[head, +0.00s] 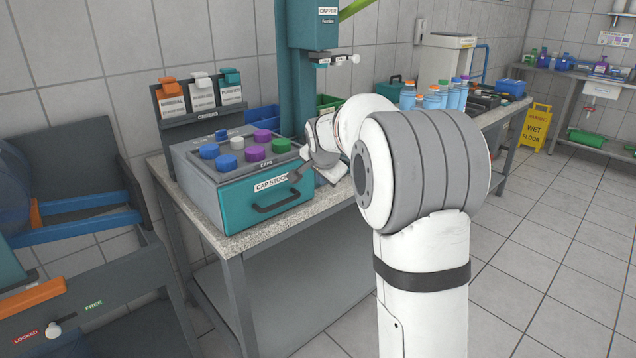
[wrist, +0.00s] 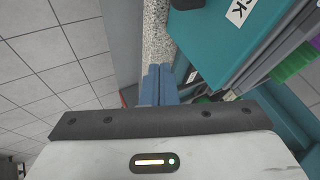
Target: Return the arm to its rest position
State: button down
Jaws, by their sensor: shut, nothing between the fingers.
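My arm reaches from the right foreground over the bench in the head view. My gripper (head: 295,178) is beside the right end of the teal drawer front labelled CAP STOCK (head: 235,200); I cannot tell from this view whether it touches it. In the wrist view, the two blue-grey fingers (wrist: 158,84) lie together with nothing between them. The teal drawer front (wrist: 215,45) is right of the fingers there. Part of the gripper's far side is hidden by my arm in the head view.
Several coloured caps (head: 245,147) sit on top of the cap box. The teal capper column (head: 297,80) stands close behind my gripper. Blue bottles (head: 432,98) stand further along the bench. A yellow wet-floor sign (head: 538,128) is at the right. The right-hand floor is open.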

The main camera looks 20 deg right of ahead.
jog(key=s+a+r+n+g+p, duration=0.1)
jog(key=s+a+r+n+p, duration=0.25)
jog(key=s, duration=0.75)
jog(key=s+a+r+n+g+p, duration=0.15)
jog(key=s+r+p, duration=0.35)
jog(key=s, duration=0.7)
jog(key=s+a+f+n+g+y+p, duration=0.1)
jog(key=s+n, duration=0.5)
jog(key=s, duration=1)
jog(key=f+g+p, duration=0.1)
jog(key=p, duration=0.1)
jog(key=shift+s+y+p, duration=0.2)
jog(key=shift+y+p, duration=0.1)
jog(key=shift+p, duration=0.1)
jog(key=shift+a+f+n, duration=0.1)
jog(key=shift+a+n, duration=0.05)
jog(key=shift+n, duration=0.15)
